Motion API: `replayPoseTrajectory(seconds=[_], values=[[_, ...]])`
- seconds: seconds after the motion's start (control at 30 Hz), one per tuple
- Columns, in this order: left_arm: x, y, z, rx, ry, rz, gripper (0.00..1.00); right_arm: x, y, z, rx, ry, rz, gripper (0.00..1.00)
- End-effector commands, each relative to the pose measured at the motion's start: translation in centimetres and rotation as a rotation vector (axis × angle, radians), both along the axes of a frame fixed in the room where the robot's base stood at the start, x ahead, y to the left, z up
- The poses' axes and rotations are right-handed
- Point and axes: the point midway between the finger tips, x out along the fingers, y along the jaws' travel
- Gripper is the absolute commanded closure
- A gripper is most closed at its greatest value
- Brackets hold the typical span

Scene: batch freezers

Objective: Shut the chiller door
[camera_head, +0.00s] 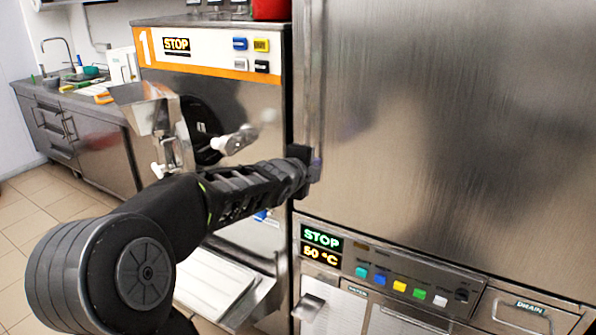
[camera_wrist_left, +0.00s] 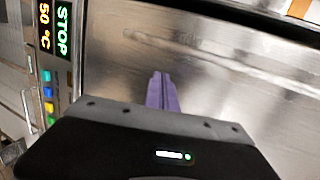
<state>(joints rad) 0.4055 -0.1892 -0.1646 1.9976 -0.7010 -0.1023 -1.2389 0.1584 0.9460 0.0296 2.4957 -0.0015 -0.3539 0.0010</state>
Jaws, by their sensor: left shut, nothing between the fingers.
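The chiller door (camera_head: 450,130) is a large brushed-steel panel filling the right of the head view. It stands above a control panel (camera_head: 385,275) reading STOP and 50 °C. The door looks flush or nearly flush with the cabinet; I cannot tell whether a small gap is left. My left gripper (camera_head: 315,171) is at the door's left edge, low down, with its fingers partly hidden by its own body. In the left wrist view its purple fingers (camera_wrist_left: 161,91) are together and empty, pointing at the steel surface (camera_wrist_left: 215,65). Whether they touch it is unclear. My right gripper is not in view.
A batch freezer (camera_head: 215,65) marked 1 stands left of the chiller, with a steel hopper (camera_head: 147,105) and a spout in front. A white tray (camera_head: 213,283) sits low beside the chiller. A sink counter (camera_head: 75,135) stands far left, with open tiled floor before it.

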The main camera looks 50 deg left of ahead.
Motion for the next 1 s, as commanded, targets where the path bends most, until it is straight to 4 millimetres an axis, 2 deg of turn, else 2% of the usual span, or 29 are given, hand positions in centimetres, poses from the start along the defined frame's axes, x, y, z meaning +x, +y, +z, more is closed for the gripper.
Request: replayPoseTrajectory(seconds=[0.23,0.4,1.0], values=[[-4.1,-1.4,1.6,0.001,-0.005,-0.002,1.00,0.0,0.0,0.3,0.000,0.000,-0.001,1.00],[-5.7,-1.9,1.9,0.000,-0.001,-0.002,1.00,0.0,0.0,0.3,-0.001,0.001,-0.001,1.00],[-6.2,-2.0,2.0,0.000,0.001,0.000,1.00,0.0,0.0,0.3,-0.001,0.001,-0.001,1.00]])
